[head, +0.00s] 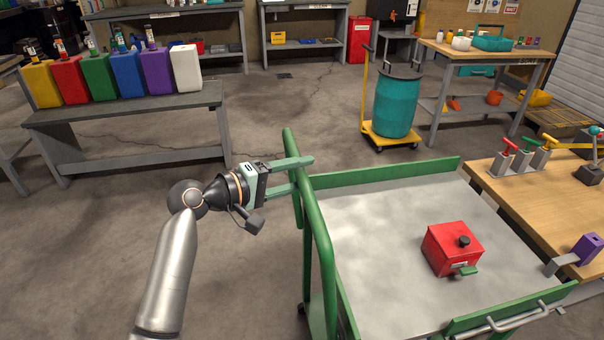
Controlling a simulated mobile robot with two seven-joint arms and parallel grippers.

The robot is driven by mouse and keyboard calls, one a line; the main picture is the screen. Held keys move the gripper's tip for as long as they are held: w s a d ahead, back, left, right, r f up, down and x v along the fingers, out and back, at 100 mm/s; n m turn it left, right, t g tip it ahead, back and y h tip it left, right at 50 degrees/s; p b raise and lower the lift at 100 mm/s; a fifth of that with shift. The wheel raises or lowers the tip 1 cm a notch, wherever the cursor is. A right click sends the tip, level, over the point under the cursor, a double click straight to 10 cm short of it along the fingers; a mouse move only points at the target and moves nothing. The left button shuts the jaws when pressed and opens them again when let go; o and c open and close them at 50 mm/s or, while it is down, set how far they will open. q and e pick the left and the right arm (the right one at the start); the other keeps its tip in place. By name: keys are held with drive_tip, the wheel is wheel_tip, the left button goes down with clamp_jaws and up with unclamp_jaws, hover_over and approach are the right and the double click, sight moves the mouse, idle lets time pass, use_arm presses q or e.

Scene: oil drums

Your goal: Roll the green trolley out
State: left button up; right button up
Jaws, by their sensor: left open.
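The green trolley (385,215) stands at the lower right, with a flat grey deck and a low green rim. Its green push handle (322,250) is a tubular bar rising at the deck's left side. My left gripper (304,175) is open at the upper part of this handle. Its fingers point right; the upper finger crosses the bar and the lower fingertip is at the bar. I cannot tell whether they touch it. A red box with a black knob (454,249) sits on the deck. My right gripper is not in view.
A wooden workbench (532,192) stands close at the trolley's right. A teal drum (397,106) sits on a yellow dolly (391,140) behind the trolley. A grey bench (128,107) with coloured canisters is at the back left. The concrete floor (90,235) at left is clear.

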use_arm(q)
drive_tip(key=shift+w+d+f, duration=0.1)
drive_tip(key=shift+w+d, duration=0.2)
drive_tip(key=shift+d, duration=0.15)
clamp_jaws()
idle(1.2)
